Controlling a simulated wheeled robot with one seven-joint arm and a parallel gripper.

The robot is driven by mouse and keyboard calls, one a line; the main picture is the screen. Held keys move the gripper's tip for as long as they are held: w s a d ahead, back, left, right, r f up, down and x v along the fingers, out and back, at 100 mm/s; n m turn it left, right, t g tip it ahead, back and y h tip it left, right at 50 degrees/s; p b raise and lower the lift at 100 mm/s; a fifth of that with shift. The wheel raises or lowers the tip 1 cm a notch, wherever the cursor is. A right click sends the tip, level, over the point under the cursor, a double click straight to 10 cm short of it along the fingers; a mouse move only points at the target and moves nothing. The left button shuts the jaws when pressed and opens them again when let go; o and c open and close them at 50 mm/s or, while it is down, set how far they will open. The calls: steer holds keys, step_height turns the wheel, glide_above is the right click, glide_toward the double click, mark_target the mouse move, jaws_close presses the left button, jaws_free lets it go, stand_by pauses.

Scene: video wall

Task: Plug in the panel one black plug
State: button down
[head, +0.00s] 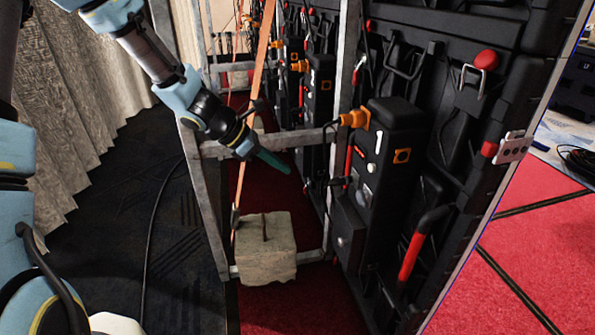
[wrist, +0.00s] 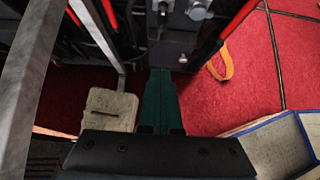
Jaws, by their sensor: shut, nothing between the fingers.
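The nearest black video wall panel (head: 440,140) fills the right half of the head view. In the wrist view the shut fingers (wrist: 160,72) point at the panel's underside gear.
A grey metal frame (head: 214,225) stands between my arm and the panel. A sandbag (head: 265,250) hangs low inside it beside an orange strap (head: 250,120). A black cable (head: 152,225) runs along the dark carpet. Red carpet (head: 530,255) lies open at right.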

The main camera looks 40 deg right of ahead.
mark_target(330, 181)
steer(key=d+r+b+x, duration=0.1)
steer(key=r+x, duration=0.1)
steer(key=x, duration=0.9)
steer(key=shift+s+d+f, duration=0.25)
steer(key=shift+s+d, duration=0.2)
steer(key=shift+d, duration=0.15)
steer(key=shift+s+d, duration=0.35)
steer(key=shift+d, duration=0.45)
